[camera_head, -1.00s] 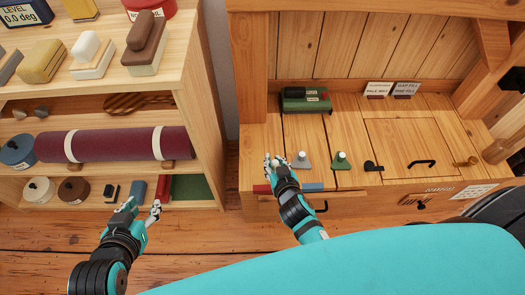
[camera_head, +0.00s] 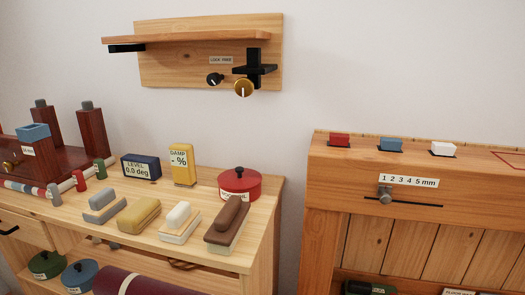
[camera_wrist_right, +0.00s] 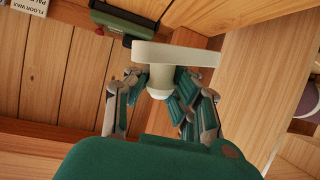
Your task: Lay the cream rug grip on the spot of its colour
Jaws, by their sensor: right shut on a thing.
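In the right wrist view, my right gripper (camera_wrist_right: 160,92) is shut on a cream piece (camera_wrist_right: 180,54). The piece has a broad flat edge and a pale stub below it, which sits between the fingers. It looks like the cream rug grip. It is held clear in front of wooden boards. No cream spot can be made out in either view. Neither of my grippers shows in the head view, and my left gripper is not in view.
The left shelf top holds several brushes and a red pot (camera_head: 239,186). A green object (camera_wrist_right: 122,22) lies near the held piece.

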